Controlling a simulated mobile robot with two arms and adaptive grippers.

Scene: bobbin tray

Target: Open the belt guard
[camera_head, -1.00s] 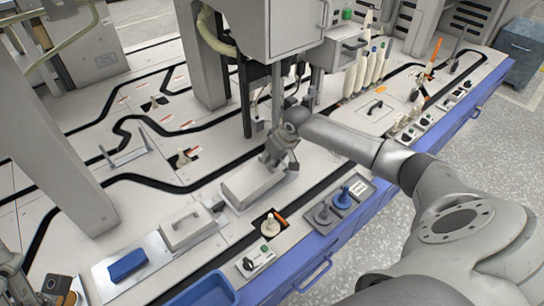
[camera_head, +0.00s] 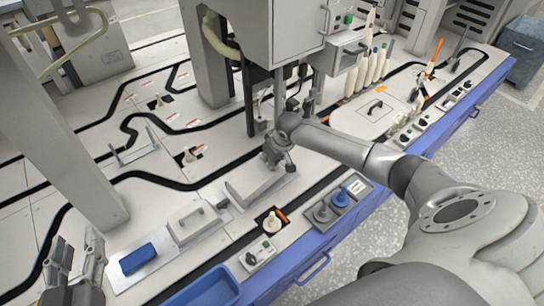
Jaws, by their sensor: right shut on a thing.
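The belt guard appears to be the long light grey cover (camera_head: 250,184) on a pale base plate in the middle of the bench, in the head view. My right gripper (camera_head: 277,163) is shut on it at its far right end, and the fingers hide the part they hold. The cover looks slightly tilted over its plate, but its hinge cannot be made out. My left gripper (camera_head: 76,262) is at the lower left, away from the guard, with its fingers apart and empty.
A grey box with a handle (camera_head: 190,220) and a blue block (camera_head: 138,258) lie left of the guard. A blue bin (camera_head: 205,290) is at the front edge. Grey and blue knobs (camera_head: 331,205) stand to the right. A machine housing (camera_head: 280,30) hangs behind.

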